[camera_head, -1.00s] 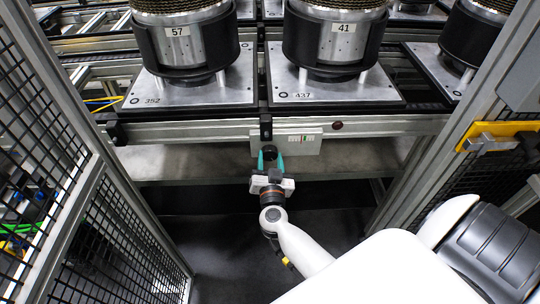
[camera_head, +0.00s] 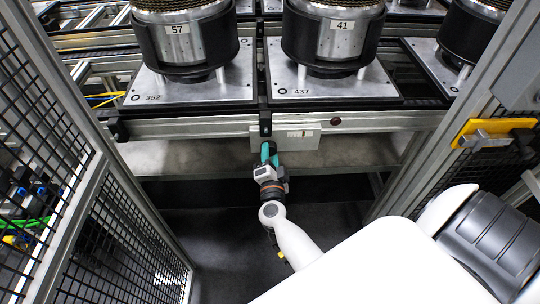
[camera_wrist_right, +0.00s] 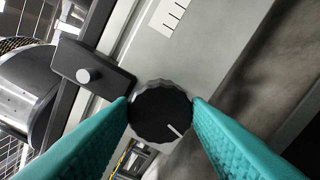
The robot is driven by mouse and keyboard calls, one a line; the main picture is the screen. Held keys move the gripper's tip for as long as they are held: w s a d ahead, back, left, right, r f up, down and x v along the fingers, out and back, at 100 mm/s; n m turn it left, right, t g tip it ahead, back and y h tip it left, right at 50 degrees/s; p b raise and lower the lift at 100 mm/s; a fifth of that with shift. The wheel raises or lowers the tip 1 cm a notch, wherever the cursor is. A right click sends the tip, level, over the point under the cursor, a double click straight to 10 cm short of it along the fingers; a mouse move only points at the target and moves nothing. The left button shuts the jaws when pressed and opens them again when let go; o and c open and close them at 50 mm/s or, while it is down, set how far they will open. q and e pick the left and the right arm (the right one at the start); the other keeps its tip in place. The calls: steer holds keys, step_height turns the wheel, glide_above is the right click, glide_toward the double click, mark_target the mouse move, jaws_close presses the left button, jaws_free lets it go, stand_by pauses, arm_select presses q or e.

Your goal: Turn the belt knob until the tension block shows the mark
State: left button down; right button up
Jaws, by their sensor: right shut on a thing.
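The belt knob (camera_wrist_right: 158,112), black and ridged with a white pointer line, fills the middle of the right wrist view. The pointer points down and to the right there. My right gripper (camera_wrist_right: 161,103) is shut on the knob, a teal finger at each side of it. In the head view my right gripper (camera_head: 268,153) reaches the front of the conveyor, where its fingers mostly hide the knob. A pale plate (camera_head: 297,137) beside it carries a small white scale. The scale's black ticks (camera_wrist_right: 170,16) show in the wrist view; I cannot make out a tension block or its mark. My left gripper is out of view.
Metal pallets (camera_head: 330,88) bearing black-and-silver clutches stand on the conveyor above. A black bracket with a pale button (camera_wrist_right: 88,76) sits close to the knob. Mesh fencing (camera_head: 125,245) is at left; a post with a yellow latch (camera_head: 495,128) is at right.

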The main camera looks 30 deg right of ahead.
steer(key=shift+m, duration=0.3)
stand_by(0.4)
steer(key=o, duration=1)
steer(key=p+v, duration=0.1)
steer(key=v, duration=1.1)
steer(key=shift+p, duration=0.35)
steer(key=shift+s+d, duration=0.1)
